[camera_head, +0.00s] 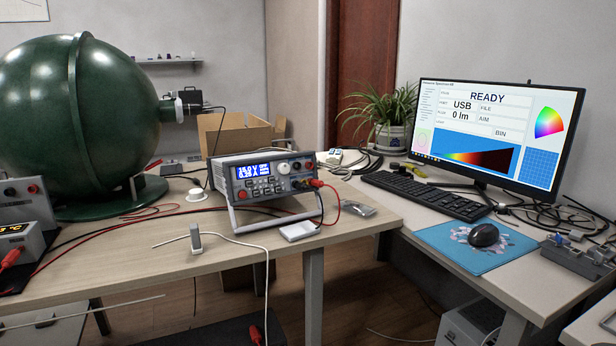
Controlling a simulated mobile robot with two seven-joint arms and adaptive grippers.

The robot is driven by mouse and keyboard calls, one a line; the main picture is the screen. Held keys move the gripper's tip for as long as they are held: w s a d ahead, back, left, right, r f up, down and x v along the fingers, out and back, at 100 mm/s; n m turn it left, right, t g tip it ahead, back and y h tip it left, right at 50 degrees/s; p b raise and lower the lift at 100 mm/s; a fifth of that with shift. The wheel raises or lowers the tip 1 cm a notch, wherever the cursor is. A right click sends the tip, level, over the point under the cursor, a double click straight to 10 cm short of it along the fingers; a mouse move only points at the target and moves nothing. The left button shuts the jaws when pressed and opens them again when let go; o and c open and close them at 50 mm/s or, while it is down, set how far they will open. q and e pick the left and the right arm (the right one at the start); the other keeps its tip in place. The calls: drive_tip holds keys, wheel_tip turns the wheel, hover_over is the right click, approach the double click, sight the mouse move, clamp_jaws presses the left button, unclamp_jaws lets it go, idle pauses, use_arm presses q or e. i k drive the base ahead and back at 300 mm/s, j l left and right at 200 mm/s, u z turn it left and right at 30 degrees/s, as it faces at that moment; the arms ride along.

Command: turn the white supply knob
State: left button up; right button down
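The bench power supply (252,201) stands on the left table, tilted up on its wire stand, with its front facing me. Its blue display (252,171) is lit and shows white digits, too small to read surely. The white supply knob (284,168) is a small round knob on the front panel, right of the display. Nothing touches it. Its pointer mark is too small to make out. Red and black leads plug into the lower right of the panel. Neither of my grippers is in view.
A large green sphere (75,115) stands at the left. A white box (299,231) and loose cables lie by the supply. A small grey block (195,238) stands in front. The monitor (497,130) reads READY, 0 lm.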

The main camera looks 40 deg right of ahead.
sight(284, 168)
drive_tip(key=k+l+z, duration=0.1)
drive_tip(key=z, duration=0.35)
drive_tip(key=k+l+z, duration=0.25)
drive_tip(key=z, duration=0.2)
